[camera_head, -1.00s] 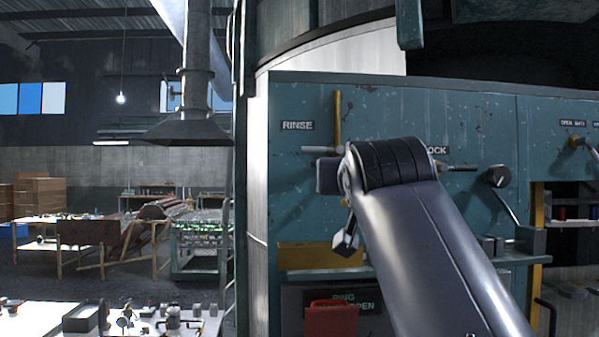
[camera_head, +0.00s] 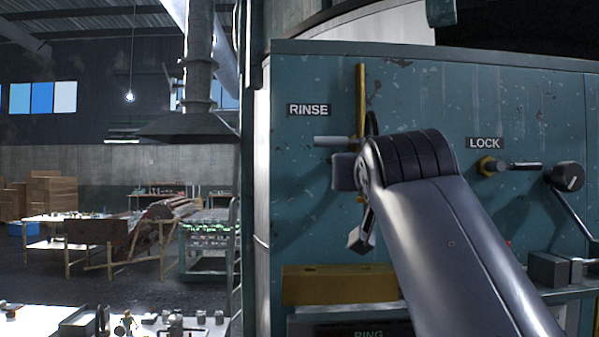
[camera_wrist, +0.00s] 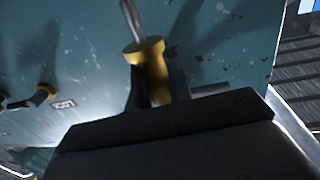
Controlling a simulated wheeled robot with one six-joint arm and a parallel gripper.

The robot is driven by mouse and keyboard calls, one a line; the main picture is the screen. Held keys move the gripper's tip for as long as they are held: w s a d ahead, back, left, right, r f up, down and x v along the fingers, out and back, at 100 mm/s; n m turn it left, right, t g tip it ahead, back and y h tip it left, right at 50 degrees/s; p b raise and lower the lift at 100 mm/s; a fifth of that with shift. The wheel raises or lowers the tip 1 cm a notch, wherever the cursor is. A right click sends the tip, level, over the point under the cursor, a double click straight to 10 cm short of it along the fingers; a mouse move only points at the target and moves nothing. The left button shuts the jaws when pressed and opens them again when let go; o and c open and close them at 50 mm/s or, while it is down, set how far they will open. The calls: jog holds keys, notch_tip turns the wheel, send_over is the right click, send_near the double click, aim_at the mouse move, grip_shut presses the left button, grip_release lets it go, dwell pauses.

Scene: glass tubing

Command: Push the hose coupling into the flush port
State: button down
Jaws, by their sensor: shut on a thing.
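My gripper (camera_wrist: 157,84) is shut on a brass cylinder with a wider collar (camera_wrist: 147,52), which looks like the hose coupling. A thin steel rod shows beyond the collar in the wrist view; I cannot tell whether it belongs to the held piece. One dark finger stands on each side of the brass. The flush port cannot be made out in either view, nor can any contact between the brass piece and a port.
The worn teal panel (camera_head: 430,95) fills the space ahead. A brass block (camera_head: 335,286) sits below my arm.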

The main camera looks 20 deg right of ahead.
aim_at(367, 210)
jog(key=shift+s, duration=0.15)
jog(key=shift+a+f+b, duration=0.1)
jog(key=shift+f+b, duration=0.15)
jog(key=shift+b, duration=0.05)
notch_tip(367, 210, down, 5)
jog(key=b, duration=0.4)
jog(key=shift+f+b, duration=0.15)
jog(key=shift+b, duration=0.25)
jog(key=shift+f+b, duration=1.85)
jog(key=shift+f, duration=0.25)
dwell(0.5)
jog(key=c, duration=1.2)
grip_release()
jog(key=b+v, duration=0.2)
jog(key=v, duration=0.9)
jog(key=shift+b, duration=0.35)
